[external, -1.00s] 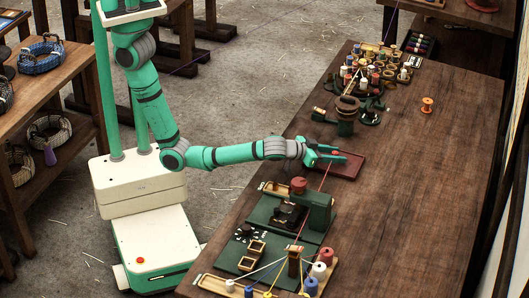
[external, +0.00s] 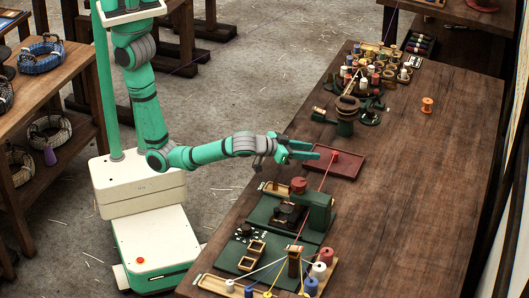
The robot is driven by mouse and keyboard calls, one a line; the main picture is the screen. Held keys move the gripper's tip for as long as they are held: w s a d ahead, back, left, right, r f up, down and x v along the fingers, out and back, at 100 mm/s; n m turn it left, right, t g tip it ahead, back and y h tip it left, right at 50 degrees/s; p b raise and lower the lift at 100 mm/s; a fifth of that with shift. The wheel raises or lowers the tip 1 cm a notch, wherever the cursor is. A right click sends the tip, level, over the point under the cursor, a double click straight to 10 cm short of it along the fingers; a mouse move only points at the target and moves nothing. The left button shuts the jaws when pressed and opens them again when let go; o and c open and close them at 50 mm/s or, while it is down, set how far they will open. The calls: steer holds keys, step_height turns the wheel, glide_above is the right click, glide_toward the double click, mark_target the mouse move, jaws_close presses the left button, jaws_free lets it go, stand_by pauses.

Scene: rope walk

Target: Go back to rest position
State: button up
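My gripper (external: 304,151) is at the left edge of the wooden table (external: 410,190), in the air over the near end of a dark red tray (external: 347,171). Its two green fingers are apart and I see nothing between them. A small red piece (external: 334,155) sits at the tray's upper left, just beyond the fingertips and apart from them. A red cord runs from it down toward the green machine.
A green machine (external: 319,209) stands just below the tray. A board with spools and cords (external: 294,262) lies at the front. An orange spool (external: 427,104) stands alone. The table's right side is clear.

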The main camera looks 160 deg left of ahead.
steer(key=shift+d, duration=0.15)
stand_by(0.5)
steer(key=w+d+f+m+t, duration=0.1)
steer(key=w+d+m+t, duration=0.1)
steer(key=d, duration=0.3)
steer(key=w+d+m+t, duration=0.2)
steer(key=d+m+t, duration=0.1)
steer(key=d+m, duration=0.1)
steer(key=w+d+f+m+t, duration=0.1)
steer(key=w+d+m+t, duration=0.1)
steer(key=d, duration=0.5)
steer(key=shift+w+d+f+m+t+h, duration=0.1)
steer(key=shift+w+f+m+t+h, duration=0.05)
steer(key=shift+f+m+t+h, duration=0.2)
steer(key=d+f+m+t+h, duration=0.1)
steer(key=d+m+t+h, duration=0.5)
steer(key=d, duration=1)
steer(key=s+d+m+t+h, duration=0.2)
steer(key=s+d+m+h, duration=0.2)
steer(key=s+d, duration=0.8)
steer(key=s+d+r+h, duration=0.1)
steer(key=s+d+h, duration=0.1)
steer(key=s+d, duration=0.4)
steer(key=s, duration=0.3)
steer(key=shift+s+d+r+n+h, duration=0.25)
steer(key=shift+s+r+n+h, duration=0.1)
